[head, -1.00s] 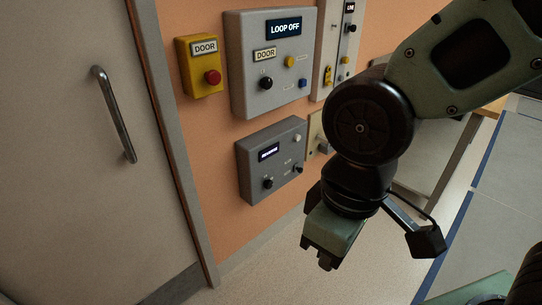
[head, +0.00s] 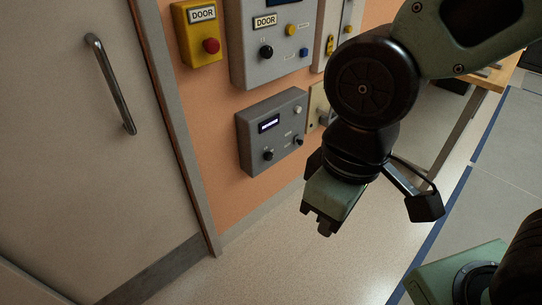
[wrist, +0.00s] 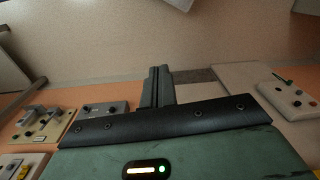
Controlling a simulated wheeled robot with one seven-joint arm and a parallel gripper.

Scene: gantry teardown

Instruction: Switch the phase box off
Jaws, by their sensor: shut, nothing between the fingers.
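No label that I can read names the phase box. A lower grey box (head: 272,132) hangs on the orange wall with a small lit display, two black knobs and a pale button; its text is too small to read. Above it is a larger grey box (head: 283,72) labelled DOOR, with black, yellow and blue controls; its top display is cut off by the frame. My gripper (head: 319,225) is shut and empty, pointing down, in front of the wall and lower right of the lower box. In the wrist view its fingers (wrist: 157,88) are together, touching nothing.
A yellow DOOR box with a red button (head: 199,36) hangs left of the grey boxes. A door with a bar handle (head: 111,84) fills the left. A beige plate with a lever (head: 318,108) is partly hidden by my arm. The pale floor (head: 290,265) is clear.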

